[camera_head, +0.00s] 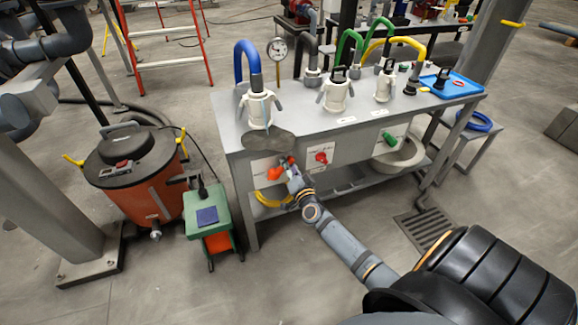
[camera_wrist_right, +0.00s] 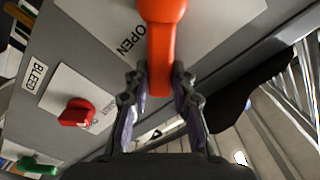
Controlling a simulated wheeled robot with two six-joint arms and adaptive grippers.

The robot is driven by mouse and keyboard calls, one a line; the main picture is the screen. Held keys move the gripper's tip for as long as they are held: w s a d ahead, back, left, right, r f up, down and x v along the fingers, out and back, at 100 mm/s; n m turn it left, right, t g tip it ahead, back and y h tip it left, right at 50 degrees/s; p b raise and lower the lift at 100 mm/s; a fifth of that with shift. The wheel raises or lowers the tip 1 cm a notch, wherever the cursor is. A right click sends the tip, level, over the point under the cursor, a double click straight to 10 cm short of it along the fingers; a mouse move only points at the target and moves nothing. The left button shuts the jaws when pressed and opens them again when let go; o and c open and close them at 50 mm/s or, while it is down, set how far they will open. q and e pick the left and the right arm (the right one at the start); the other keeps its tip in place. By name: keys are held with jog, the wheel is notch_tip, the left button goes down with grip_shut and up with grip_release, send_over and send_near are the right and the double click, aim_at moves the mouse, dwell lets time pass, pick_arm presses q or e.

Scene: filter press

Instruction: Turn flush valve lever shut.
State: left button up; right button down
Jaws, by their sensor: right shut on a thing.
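The orange flush valve lever (camera_head: 275,174) is on the front panel of the grey bench, at the left end. In the right wrist view the lever (camera_wrist_right: 163,38) is large, and its narrow end reaches down between my fingers. My right gripper (camera_head: 291,170) is at the lever and shut on its narrow end; the fingertips (camera_wrist_right: 160,78) lie on both sides of it. A white label reading "OPEN" lies beside the lever in the wrist view. The valve body behind the lever is hidden. My left gripper is not in view.
A red valve handle (camera_head: 321,157) and a green one (camera_head: 388,138) sit farther right on the panel. A dark limp piece (camera_head: 268,140) hangs over the bench edge above my gripper. An orange drum (camera_head: 133,185) and green cart (camera_head: 208,212) stand left.

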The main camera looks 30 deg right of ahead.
dwell(0.3)
